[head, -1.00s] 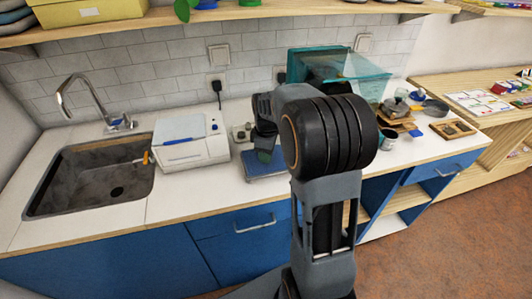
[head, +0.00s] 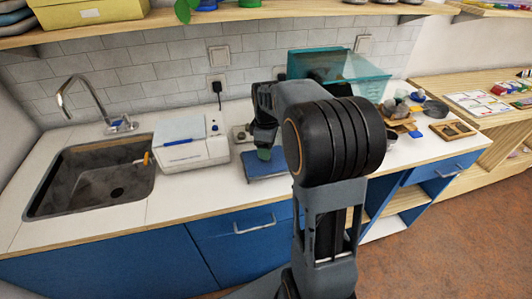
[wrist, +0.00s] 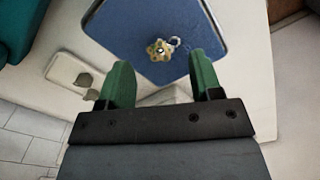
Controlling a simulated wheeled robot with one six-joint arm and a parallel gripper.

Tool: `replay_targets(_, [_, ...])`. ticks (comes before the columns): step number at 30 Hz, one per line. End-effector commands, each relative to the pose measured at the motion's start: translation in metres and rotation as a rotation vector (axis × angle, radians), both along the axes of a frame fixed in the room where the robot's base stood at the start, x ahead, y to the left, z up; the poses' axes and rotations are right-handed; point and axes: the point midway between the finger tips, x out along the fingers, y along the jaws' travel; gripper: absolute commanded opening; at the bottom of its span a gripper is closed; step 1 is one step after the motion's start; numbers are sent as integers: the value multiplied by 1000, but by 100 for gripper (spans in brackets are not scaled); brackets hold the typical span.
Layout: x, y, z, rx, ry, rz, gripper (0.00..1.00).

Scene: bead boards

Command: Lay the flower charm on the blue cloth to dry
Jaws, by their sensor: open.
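The flower charm (wrist: 160,49), gold-coloured with a small loop at its right, lies on the blue cloth (wrist: 180,20) in the wrist view. The cloth is a flat blue rectangle with a pale edge; it also shows on the counter in the head view (head: 281,166). My gripper (wrist: 160,68) has its two green fingers spread apart, with nothing between them. The charm shows just beyond the fingertips, apart from them. In the head view my gripper (head: 264,153) is over the cloth, and the charm cannot be made out there.
A white box-shaped device (head: 190,148) stands left of the cloth, beside the sink (head: 60,180). A small pale plate (wrist: 72,72) lies left of the cloth in the wrist view. A teal-covered booth (head: 345,72) stands at the back. Jars and wooden trays (head: 452,130) crowd the right.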

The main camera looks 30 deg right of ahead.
Motion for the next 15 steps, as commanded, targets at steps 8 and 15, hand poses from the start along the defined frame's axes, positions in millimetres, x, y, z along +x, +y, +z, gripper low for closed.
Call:
replay_targets(8, [1, 0, 54, -1, -3, 0, 59])
replay_targets(15, [0, 0, 81, -1, -2, -2, 59])
